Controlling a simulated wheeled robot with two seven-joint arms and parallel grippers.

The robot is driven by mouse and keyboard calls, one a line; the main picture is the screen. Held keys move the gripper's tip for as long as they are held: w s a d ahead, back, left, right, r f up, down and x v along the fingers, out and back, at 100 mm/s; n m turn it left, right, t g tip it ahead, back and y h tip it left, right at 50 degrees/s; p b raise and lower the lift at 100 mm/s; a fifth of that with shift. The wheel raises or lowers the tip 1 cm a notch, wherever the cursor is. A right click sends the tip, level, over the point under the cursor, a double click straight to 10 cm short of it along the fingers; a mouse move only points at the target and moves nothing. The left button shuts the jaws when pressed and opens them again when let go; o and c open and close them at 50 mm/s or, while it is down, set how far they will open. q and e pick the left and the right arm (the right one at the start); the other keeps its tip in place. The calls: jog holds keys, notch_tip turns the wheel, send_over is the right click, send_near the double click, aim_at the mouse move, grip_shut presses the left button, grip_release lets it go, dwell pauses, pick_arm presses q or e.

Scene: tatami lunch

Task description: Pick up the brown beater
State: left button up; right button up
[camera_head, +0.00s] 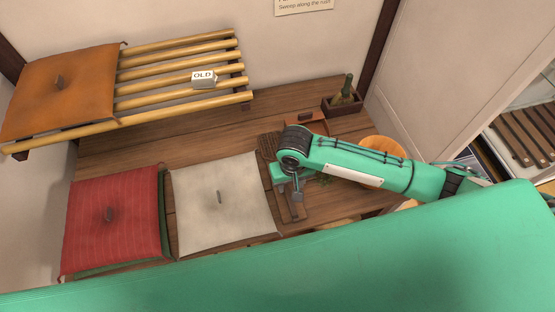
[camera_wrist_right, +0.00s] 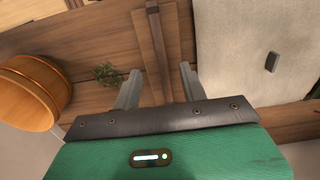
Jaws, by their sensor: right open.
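The brown beater (camera_head: 268,146) lies on the wooden platform, its dark woven-looking head showing left of my right arm in the head view. My arm and gripper hide part of it. In the right wrist view a long brown handle (camera_wrist_right: 158,45), which looks like the beater's, runs between my fingers. My right gripper (camera_head: 298,188) is over the platform, pointing down. In the wrist view its two fingers (camera_wrist_right: 160,82) are apart, one on each side of the handle. I cannot tell how high they are above it. My left gripper is not in view.
A white cushion (camera_head: 222,200) lies just left of the gripper, with a red cushion (camera_head: 110,215) beyond. A round wooden tub (camera_head: 383,147) stands behind my arm. A green sprig (camera_wrist_right: 106,74) lies near one finger. A slatted rack (camera_head: 180,75) holds an orange cushion (camera_head: 60,92).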

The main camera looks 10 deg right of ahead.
send_over(289, 197)
jog(key=f, duration=0.4)
jog(key=shift+s+f, duration=0.3)
jog(key=shift+s, duration=0.05)
jog(key=f, duration=0.1)
jog(key=f+p, duration=0.1)
jog(key=f, duration=0.2)
jog(key=shift+w+f+p, duration=0.25)
jog(key=shift+w+p, duration=0.1)
jog(key=shift+p, duration=0.05)
jog(key=shift+f, duration=0.4)
grip_shut()
